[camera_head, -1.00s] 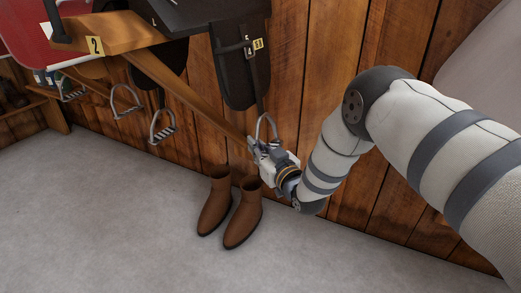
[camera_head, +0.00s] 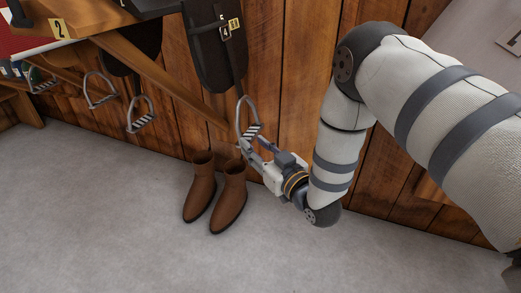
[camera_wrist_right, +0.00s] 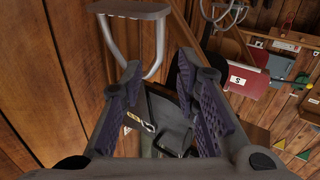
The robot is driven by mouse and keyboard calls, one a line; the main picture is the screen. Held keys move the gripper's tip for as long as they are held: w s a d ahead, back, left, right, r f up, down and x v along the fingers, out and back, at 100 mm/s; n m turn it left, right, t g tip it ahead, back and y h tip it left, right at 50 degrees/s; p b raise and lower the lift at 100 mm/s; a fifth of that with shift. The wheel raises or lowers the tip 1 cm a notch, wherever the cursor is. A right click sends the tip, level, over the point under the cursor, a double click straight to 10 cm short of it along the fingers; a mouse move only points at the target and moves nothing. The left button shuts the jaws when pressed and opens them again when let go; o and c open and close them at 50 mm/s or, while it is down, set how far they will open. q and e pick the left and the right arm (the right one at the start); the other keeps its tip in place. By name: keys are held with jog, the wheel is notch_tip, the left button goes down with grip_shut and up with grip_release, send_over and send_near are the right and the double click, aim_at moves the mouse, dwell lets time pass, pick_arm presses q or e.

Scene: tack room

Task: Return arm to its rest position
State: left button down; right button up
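My right arm comes in from the right in the head view. Its gripper (camera_head: 256,148) is low in front of the plank wall, just below a hanging metal stirrup (camera_head: 240,118). In the right wrist view the two fingers of this gripper (camera_wrist_right: 153,78) stand apart, with nothing held between them. The same stirrup (camera_wrist_right: 161,45) shows close by, past the fingertips; I cannot tell whether it touches a finger. My left gripper is in neither view.
Brown boots (camera_head: 229,198) stand on the grey floor (camera_head: 110,220) just left of and below the right gripper. More stirrups (camera_head: 141,114) hang at left under a wooden rack (camera_head: 90,18). The plank wall (camera_head: 296,70) is close behind; the front floor is clear.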

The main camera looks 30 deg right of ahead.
jog(key=s, duration=0.3)
